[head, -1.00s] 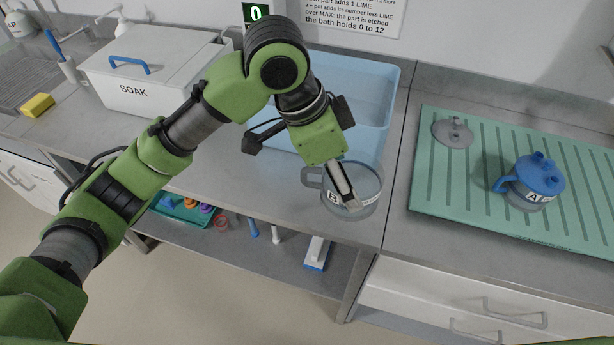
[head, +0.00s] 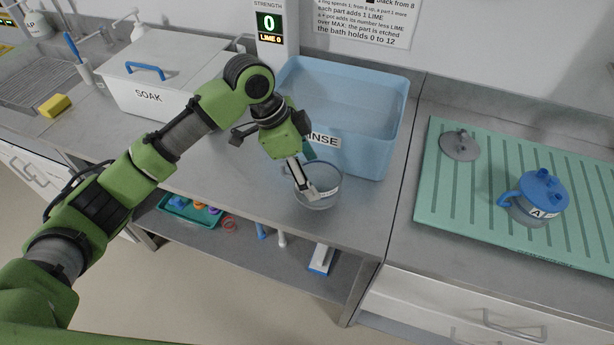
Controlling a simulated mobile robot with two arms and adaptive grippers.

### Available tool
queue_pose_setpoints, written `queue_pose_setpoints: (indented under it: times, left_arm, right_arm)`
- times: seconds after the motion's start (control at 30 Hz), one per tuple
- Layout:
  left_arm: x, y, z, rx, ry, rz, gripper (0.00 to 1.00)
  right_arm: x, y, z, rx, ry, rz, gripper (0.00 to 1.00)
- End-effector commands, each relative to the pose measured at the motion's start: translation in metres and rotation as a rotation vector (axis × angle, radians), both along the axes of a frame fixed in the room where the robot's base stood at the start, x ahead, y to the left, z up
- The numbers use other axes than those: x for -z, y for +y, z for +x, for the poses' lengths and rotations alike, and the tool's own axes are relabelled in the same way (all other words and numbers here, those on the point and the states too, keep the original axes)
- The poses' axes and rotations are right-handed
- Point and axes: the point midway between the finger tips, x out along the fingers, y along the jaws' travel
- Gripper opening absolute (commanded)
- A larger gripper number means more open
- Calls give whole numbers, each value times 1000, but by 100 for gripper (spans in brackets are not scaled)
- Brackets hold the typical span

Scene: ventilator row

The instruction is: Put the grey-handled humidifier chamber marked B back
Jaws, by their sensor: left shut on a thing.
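The humidifier chamber B (head: 326,190) is a clear round pot with a grey handle at its left and no lid on it. My left gripper (head: 308,190) points down and is shut on it near the handle side. The fingers hide part of the pot and its label. The pot is in front of the blue rinse bath, over the grey counter. I cannot tell whether it touches the counter. A grey lid (head: 460,145) lies on the green ribbed mat (head: 436,190) at the right. My right gripper does not show.
Chamber A (head: 540,197), with blue lid and handle, stands on the mat. The rinse bath (head: 375,155) is behind chamber B, and the white soak box (head: 150,96) is at the left. A lower shelf holds a green tray (head: 175,209).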

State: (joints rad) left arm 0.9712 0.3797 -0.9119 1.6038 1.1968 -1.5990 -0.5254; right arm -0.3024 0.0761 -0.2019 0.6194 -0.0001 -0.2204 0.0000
Motion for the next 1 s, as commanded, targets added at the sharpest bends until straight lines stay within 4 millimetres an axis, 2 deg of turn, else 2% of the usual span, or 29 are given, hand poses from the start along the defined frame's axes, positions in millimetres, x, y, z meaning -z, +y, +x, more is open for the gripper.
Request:
queue_pose_setpoints:
  times: [0.13, 0.23, 0.4, 0.73, 0.77, 0.8, 1.0]
  left_arm:
    - [10, 7, 7, -3, 1, -1, 27]
    - [24, 6, 5, 1, 3, -1, 27]
    - [39, 5, 6, 1, -2, -3, 27]
    - [42, 6, 6, 1, -3, -2, 27]
    - [44, 6, 6, 1, 0, 0, 74]
    - [43, 6, 6, 1, -1, 0, 84]
    - [43, 6, 6, 1, 0, 0, 86]
  right_arm:
    - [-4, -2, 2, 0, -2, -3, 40]
    - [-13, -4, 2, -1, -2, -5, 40]
    - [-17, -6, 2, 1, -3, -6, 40]
    - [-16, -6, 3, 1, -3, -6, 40]
    - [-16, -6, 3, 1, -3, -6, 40]
    - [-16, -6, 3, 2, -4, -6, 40]
    - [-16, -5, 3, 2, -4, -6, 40]
